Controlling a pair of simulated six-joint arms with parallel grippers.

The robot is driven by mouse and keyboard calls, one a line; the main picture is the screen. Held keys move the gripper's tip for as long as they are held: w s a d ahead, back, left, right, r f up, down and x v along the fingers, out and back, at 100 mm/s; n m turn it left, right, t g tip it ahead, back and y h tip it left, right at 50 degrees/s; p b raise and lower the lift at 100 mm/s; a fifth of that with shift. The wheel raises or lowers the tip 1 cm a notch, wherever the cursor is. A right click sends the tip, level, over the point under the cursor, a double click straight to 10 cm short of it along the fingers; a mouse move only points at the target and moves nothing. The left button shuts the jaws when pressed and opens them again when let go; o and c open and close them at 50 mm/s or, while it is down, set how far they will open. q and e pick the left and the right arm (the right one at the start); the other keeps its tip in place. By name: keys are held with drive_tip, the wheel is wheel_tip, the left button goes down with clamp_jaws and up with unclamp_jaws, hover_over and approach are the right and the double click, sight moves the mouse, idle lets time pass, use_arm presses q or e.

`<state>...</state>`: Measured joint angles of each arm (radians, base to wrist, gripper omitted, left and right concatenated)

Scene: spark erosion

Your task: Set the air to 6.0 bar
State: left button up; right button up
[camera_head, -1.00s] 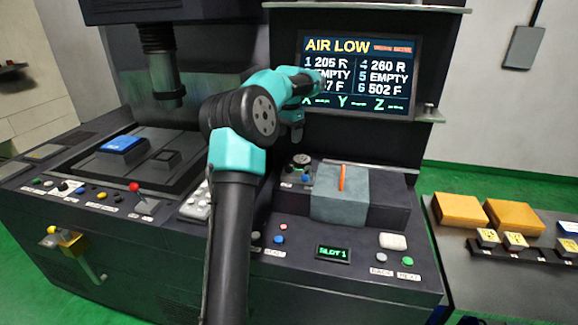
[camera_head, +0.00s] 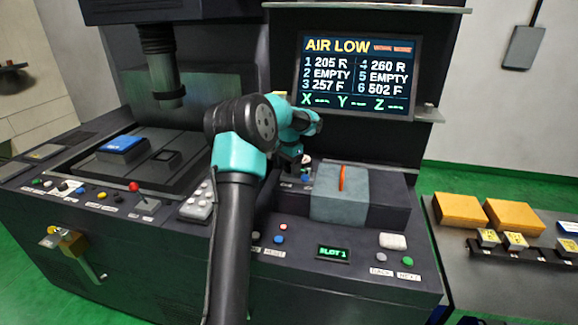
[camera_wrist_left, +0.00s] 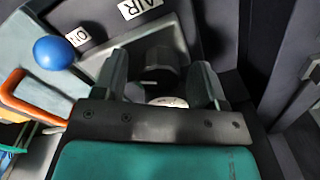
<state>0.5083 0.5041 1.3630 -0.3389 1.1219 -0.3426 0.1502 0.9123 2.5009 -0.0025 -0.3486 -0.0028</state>
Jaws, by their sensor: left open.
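The screen (camera_head: 357,75) reads AIR LOW at its top. In the left wrist view a dark rounded knob (camera_wrist_left: 160,62) sits below the AIR label (camera_wrist_left: 140,8). A pale round dial, probably the gauge (camera_wrist_left: 168,102), shows partly past the gripper's bar, and I cannot read its value. My left gripper (camera_head: 297,163) is over the small panel left of the grey block. In the wrist view its open fingers (camera_wrist_left: 162,68) stand on either side of the knob. I cannot tell whether they touch it. In the head view the gripper hides most of the knob and gauge. My right gripper is out of view.
A grey block (camera_head: 338,203) with an upright orange handle (camera_head: 342,178) stands close right of the gripper. A blue ball (camera_wrist_left: 54,52) by an ON label lies left in the wrist view. Buttons and a SLOT 1 display (camera_head: 333,254) line the front.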

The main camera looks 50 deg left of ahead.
use_arm(q)
drive_tip(key=c, duration=0.9)
drive_tip(key=shift+c, duration=0.2)
drive_tip(key=shift+n, duration=0.4)
drive_tip(key=n, duration=0.9)
idle(0.4)
drive_tip(key=o, duration=0.9)
